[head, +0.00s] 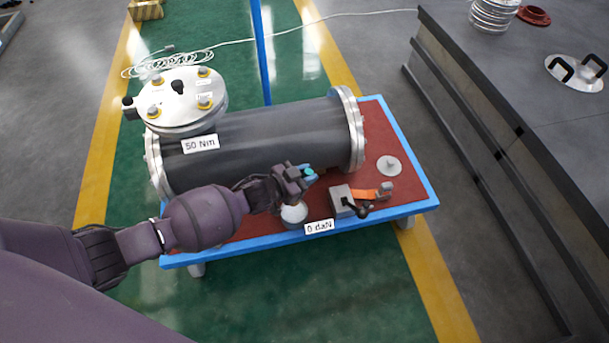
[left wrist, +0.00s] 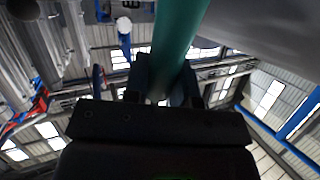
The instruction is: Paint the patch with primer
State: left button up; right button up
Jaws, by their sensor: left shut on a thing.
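My left gripper (head: 298,178) is shut on a teal-handled tool (head: 310,172), likely the brush. In the left wrist view the teal handle (left wrist: 180,35) runs up from between the dark fingers (left wrist: 168,85). The gripper is over the front of the cart, in front of the dark cylindrical shell (head: 265,135). A small pot with a pale round top (head: 294,214) stands just below the gripper, partly hidden by it. The tool's bristles are hidden, so I cannot tell whether they touch anything. I cannot make out the patch on the shell. My right gripper is not in view.
The blue-edged cart (head: 425,205) has a red top. On it are a grey clamp block with an orange strap (head: 365,195), a "0 daN" label (head: 319,227) and a grey disc (head: 389,166). A bolted lid (head: 180,100) tops the shell's left end. A dark bench (head: 480,75) stands right.

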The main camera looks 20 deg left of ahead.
pick_arm(q)
jog(key=shift+s+f, duration=0.1)
jog(key=shift+f, duration=0.45)
jog(key=shift+f+b, duration=0.75)
jog(key=shift+f, duration=0.15)
notch_tip(320, 180, down, 3)
jog(key=shift+b, duration=1.2)
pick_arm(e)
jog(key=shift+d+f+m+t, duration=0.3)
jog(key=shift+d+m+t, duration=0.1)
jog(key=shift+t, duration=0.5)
